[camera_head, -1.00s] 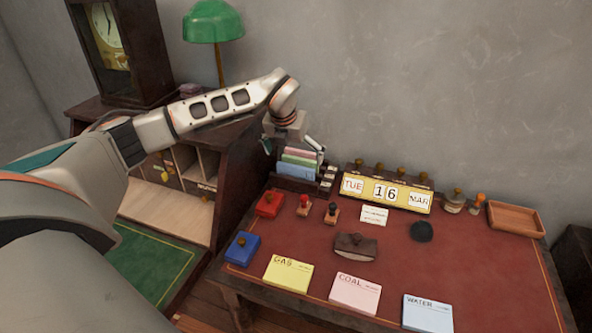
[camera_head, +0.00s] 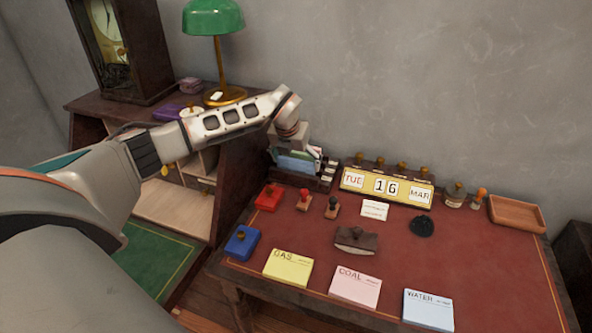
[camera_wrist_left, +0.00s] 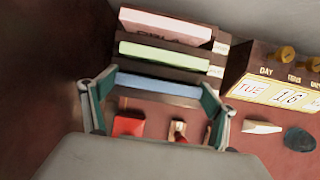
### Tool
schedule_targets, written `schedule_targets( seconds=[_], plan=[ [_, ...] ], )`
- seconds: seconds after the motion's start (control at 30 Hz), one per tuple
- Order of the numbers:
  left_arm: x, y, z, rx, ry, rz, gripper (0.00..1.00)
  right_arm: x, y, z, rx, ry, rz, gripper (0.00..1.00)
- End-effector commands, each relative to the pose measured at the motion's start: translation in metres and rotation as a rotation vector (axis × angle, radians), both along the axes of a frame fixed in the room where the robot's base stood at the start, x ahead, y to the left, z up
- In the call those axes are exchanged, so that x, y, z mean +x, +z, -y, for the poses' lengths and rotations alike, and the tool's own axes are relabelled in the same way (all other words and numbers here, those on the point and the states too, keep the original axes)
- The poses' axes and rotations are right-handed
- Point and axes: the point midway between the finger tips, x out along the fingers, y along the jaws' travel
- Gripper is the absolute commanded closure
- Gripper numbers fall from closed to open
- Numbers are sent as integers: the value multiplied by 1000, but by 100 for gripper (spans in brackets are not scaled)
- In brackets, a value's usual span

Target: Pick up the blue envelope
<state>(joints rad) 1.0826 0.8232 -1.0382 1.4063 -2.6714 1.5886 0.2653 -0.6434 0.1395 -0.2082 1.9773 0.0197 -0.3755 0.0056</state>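The blue envelope (camera_wrist_left: 158,86) stands in the front slot of a dark rack, with a green envelope (camera_wrist_left: 165,55) and a pink envelope (camera_wrist_left: 165,25) behind it. In the head view the blue envelope (camera_head: 296,166) shows only in part below my left gripper (camera_head: 295,152), which hides most of the rack's contents. In the left wrist view the left gripper (camera_wrist_left: 150,93) is open, with one finger beside each end of the blue envelope. I cannot tell whether the fingers touch it. My right gripper is not in view.
The dark rack (camera_head: 296,184) stands at the back left of the red desk, beside a calendar block (camera_head: 387,189). Red and blue ink pads (camera_head: 242,243), stamps and a brown blotter (camera_head: 356,240) lie in front. Labelled cards line the front edge.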

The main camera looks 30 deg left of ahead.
Motion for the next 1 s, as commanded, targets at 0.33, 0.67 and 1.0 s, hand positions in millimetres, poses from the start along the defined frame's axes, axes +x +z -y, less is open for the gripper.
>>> schedule_targets(
  seconds=[0.33,0.67,1.0],
  plan=[
    [-1,-1,0,0,0,-2,35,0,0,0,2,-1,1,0],
    [0,24,0,0,0,2,35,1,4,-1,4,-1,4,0],
    [1,94,-1,1,0,5,35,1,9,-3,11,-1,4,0]
  ],
)
